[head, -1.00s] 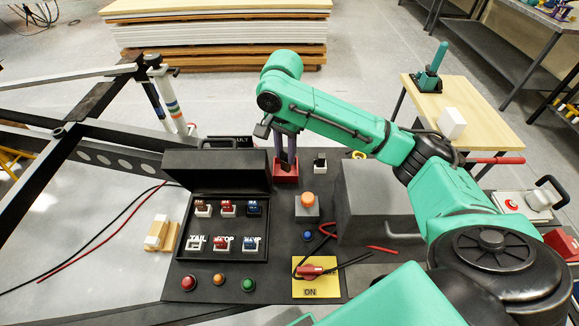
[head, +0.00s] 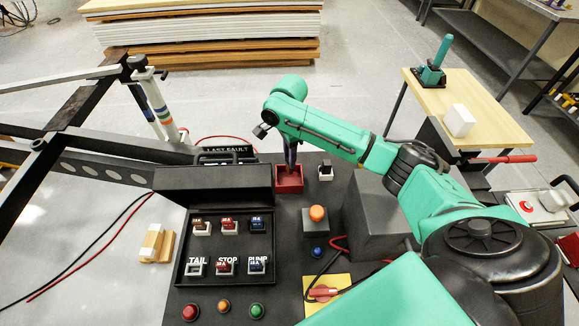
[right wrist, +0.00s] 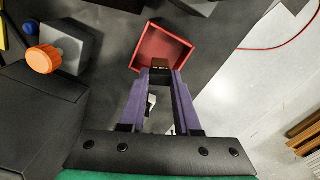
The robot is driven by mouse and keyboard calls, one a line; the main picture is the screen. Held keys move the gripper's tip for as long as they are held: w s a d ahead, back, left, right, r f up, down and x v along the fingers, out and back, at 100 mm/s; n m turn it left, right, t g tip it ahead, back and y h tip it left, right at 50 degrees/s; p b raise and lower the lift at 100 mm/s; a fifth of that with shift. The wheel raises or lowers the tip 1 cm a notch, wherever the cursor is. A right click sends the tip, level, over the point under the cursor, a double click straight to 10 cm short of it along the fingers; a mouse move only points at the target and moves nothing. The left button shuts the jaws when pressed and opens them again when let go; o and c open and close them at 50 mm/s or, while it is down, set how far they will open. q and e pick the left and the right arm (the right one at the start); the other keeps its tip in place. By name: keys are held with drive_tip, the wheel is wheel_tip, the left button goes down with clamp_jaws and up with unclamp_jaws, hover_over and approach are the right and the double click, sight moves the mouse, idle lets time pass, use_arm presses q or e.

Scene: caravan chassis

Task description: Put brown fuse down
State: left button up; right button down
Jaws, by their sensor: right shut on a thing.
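My right gripper (right wrist: 160,70) is shut on a small brown fuse (right wrist: 159,62), which shows between its purple fingertips in the right wrist view. The fuse is at the near side of a square red tray (right wrist: 178,47); I cannot tell whether it touches the tray floor. In the head view the red tray (head: 289,185) lies behind the black panel's controls, and the right gripper (head: 290,165) points down into it. The fuse cannot be made out there. My left gripper is out of view.
An open black fuse box (head: 226,279) holds several coloured fuses, left of the tray. An orange button (head: 317,214), a grey block (head: 374,219) and a small black-and-white switch (head: 325,171) stand around the tray's right side.

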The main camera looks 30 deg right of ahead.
drive_tip(key=shift+f, duration=2.4)
drive_tip(key=shift+f, duration=0.1)
drive_tip(key=c, duration=0.6)
unclamp_jaws()
wheel_tip(320, 180, up, 12)
drive_tip(key=shift+a+r+b, duration=0.1)
drive_tip(key=shift+r+b, duration=0.1)
drive_tip(key=shift+b, duration=0.1)
drive_tip(key=shift+f, duration=0.1)
